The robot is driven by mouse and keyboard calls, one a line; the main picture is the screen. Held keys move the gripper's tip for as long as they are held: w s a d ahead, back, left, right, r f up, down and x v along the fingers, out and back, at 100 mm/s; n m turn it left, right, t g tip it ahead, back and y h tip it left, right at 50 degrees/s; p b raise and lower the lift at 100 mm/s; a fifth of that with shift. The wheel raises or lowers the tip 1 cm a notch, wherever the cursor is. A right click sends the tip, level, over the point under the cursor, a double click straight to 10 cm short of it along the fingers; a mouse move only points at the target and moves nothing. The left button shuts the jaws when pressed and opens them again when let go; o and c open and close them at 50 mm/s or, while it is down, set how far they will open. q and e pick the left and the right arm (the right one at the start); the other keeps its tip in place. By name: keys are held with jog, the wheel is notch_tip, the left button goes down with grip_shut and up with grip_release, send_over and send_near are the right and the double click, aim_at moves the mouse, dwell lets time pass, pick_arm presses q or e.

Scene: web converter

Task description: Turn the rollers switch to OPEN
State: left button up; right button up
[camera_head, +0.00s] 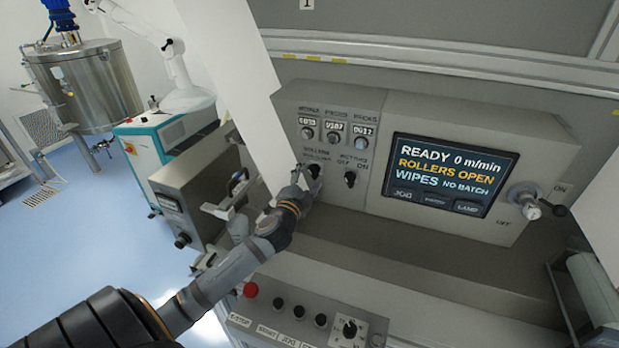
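The rollers switch (315,170) is a small dark knob on the grey control panel (290,115), under a label that reads ROLLERS. My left gripper (306,178) is at this switch, with its fingertips beside or around the knob. I cannot tell whether the fingers press on it. The fingers partly cover the knob and its lower surround, so its exact angle is hard to read. The screen (445,175) shows READY 0 m/min, ROLLERS OPEN in orange, and WIPES NO BATCH. My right gripper is not in view.
A second dark switch (350,178) sits just right of the rollers switch. A lever handle (530,203) is right of the screen. Below are a red button (251,290), several black buttons and a dial (350,328). A white post (235,90) stands left of the panel.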

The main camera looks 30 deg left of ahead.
pick_arm(q)
jog(key=v, duration=1.2)
jog(key=shift+f, duration=0.1)
